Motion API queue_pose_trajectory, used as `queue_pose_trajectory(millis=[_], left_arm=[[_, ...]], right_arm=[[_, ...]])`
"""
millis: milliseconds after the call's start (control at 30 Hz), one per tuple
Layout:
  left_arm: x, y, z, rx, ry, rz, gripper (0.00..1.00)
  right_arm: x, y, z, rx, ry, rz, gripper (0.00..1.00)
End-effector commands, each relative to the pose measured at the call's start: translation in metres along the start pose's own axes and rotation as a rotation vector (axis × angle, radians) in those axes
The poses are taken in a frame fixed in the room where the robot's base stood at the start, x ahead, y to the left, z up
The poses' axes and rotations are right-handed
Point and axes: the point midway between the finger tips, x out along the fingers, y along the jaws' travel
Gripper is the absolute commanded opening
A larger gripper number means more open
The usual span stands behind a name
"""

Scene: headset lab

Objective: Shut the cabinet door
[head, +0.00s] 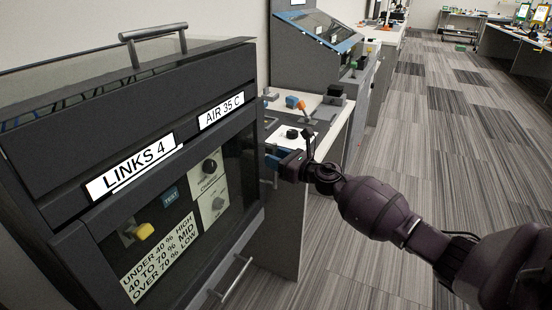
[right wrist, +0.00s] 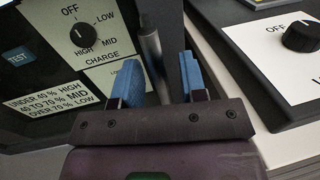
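The dark cabinet (head: 45,165) fills the left of the head view, with labels "LINKS 4" and "AIR 35 C". Below them is a dark framed front showing knobs and a test label. A bar handle (head: 235,280) is at its lower right; another bar handle (head: 152,36) is on top. I cannot tell how far the door is ajar. My right gripper (head: 273,158) is beside the cabinet's right edge, away from both handles. In the right wrist view its blue fingers (right wrist: 159,80) are apart, with a grey rod (right wrist: 152,60) showing between or beyond them; contact is unclear. My left gripper is out of view.
A worktop with a black knob (head: 292,134) and several small parts stands right of the cabinet, close to my right gripper. A console with a sloped, blue-edged top (head: 318,32) is behind it. The striped floor (head: 420,130) is clear on the right.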

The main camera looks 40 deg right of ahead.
Motion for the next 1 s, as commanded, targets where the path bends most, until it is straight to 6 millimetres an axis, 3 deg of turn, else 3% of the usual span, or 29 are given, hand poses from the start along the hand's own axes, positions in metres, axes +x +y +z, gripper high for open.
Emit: queue_pose_trajectory(millis=[367,800,1000], left_arm=[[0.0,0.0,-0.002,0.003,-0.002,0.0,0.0],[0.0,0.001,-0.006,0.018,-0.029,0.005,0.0],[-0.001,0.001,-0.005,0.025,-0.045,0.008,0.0]], right_arm=[[-0.011,0.0,0.001,0.0,-0.001,0.0,0.39],[-0.08,0.0,0.002,0.0,-0.002,0.0,0.39],[-0.102,0.0,0.002,0.0,-0.002,-0.001,0.39]])
